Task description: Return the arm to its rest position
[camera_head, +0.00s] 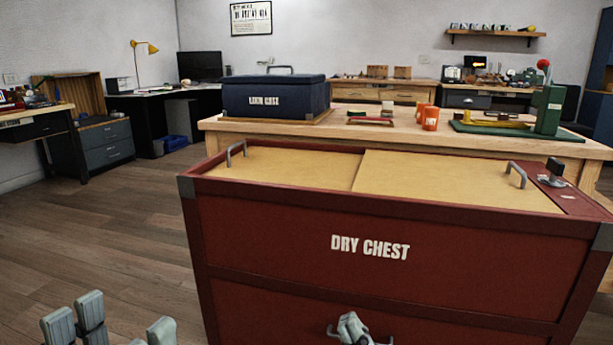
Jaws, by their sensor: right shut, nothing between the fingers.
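My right gripper (351,327) shows at the bottom edge, in front of the lower front of the red dry chest (265,240). Its fingers are together with nothing between them. Whether it touches the chest front I cannot tell. My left gripper (115,325) shows at the bottom left, left of the chest. Its grey finger pads stand apart and nothing shows between them. Its lower part is cut off by the frame edge. Both arms are mostly out of view.
The chest's two pale lid panels (290,165) are in place, with grey handles. A wooden workbench (480,145) behind holds a dark blue case (272,98), orange cups (430,118) and a green press (550,110). The wooden floor (110,220) at left is clear.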

